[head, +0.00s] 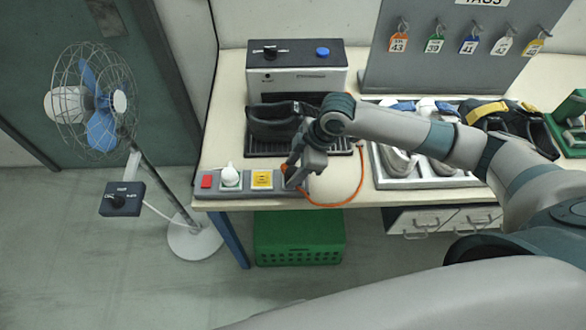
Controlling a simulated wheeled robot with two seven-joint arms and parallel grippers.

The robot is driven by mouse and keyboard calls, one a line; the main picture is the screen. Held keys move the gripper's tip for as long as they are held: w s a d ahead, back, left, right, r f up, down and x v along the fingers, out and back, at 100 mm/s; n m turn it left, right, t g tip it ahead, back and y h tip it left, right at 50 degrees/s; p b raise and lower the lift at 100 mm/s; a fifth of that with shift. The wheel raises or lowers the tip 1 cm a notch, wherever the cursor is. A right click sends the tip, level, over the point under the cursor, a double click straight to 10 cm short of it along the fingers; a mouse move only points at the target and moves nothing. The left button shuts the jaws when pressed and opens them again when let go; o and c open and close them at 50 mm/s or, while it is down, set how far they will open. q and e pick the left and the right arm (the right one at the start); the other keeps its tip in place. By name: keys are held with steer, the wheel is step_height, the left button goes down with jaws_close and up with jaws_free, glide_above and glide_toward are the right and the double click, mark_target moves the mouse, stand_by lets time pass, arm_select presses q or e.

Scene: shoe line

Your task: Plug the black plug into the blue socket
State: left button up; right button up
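A grey power strip (216,191) lies along the front edge of the workbench. It carries a red switch (207,182), a white plug (230,175) seated in a green-edged socket, and a yellow socket (262,179). My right gripper (292,179) points down over the strip's right end, just right of the yellow socket. It covers that end, so I cannot make out the blue socket or the black plug. An orange cable (345,200) loops from beside the fingers back toward the machine. Whether the fingers are shut on anything is unclear. My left gripper is not in view.
Behind the strip, a grey machine (300,85) with a blue button stands over a black shoe (280,122). A shoe tray (420,180) is at right, before a tag board (450,75). A fan (95,105) stands left; a green crate (300,240) sits below.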

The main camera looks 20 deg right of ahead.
steer(key=shift+o, duration=0.6)
steer(key=shift+d+r, duration=0.2)
steer(key=shift+r, duration=0.3)
steer(key=b+v, duration=0.4)
steer(key=v, duration=1.2)
steer(key=shift+s+d, duration=0.15)
